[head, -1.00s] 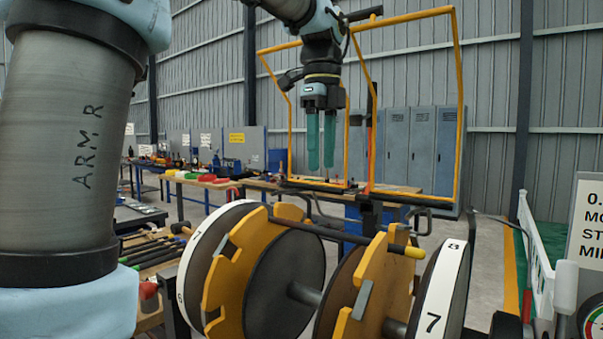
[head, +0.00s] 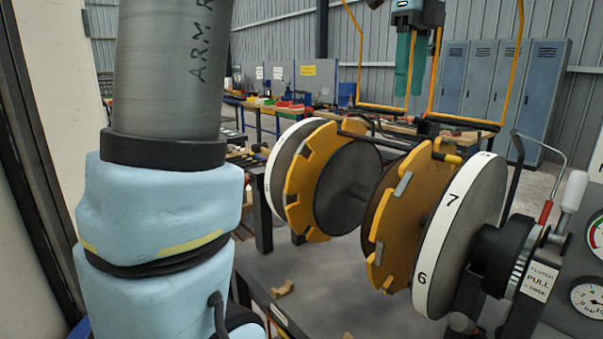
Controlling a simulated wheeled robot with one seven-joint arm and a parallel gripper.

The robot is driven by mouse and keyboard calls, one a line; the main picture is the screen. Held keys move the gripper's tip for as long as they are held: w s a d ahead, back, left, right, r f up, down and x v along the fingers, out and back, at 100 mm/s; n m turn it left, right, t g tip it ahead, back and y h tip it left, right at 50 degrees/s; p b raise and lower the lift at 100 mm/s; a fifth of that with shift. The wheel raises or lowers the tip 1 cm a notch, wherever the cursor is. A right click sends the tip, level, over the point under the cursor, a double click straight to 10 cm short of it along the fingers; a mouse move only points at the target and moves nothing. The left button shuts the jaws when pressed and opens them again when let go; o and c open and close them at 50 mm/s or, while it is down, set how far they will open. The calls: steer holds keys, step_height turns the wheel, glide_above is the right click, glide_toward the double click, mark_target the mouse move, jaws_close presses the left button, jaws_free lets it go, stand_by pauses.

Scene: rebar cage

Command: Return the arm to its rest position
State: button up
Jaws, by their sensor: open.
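The fixture has yellow notched discs (head: 305,180) and white-rimmed numbered wheels (head: 455,235) on one axle. A dark bar with a yellow end (head: 447,158) lies across the top of the discs.
A lever and gauge panel (head: 560,285) stand at the right. A small tan piece (head: 283,289) lies on the fixture's base.

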steer(key=w+a+f+n, duration=0.2)
steer(key=a+f+n, duration=0.45)
steer(key=f, duration=0.25)
steer(key=w+a+f+n, duration=0.2)
steer(key=a+f+n, duration=0.3)
steer(key=f+n, duration=0.3)
steer(key=s+a+f+n, duration=0.3)
steer(key=a+f+n, duration=0.3)
steer(key=f, duration=0.1)
steer(key=s+a+f+n+t, duration=0.1)
steer(key=s+a+f+n, duration=0.3)
steer(key=a+f+n, duration=0.2)
steer(key=shift+a+f+n+t, duration=0.3)
steer(key=shift+a+f+n, duration=0.05)
steer(key=shift+a+f, duration=0.35)
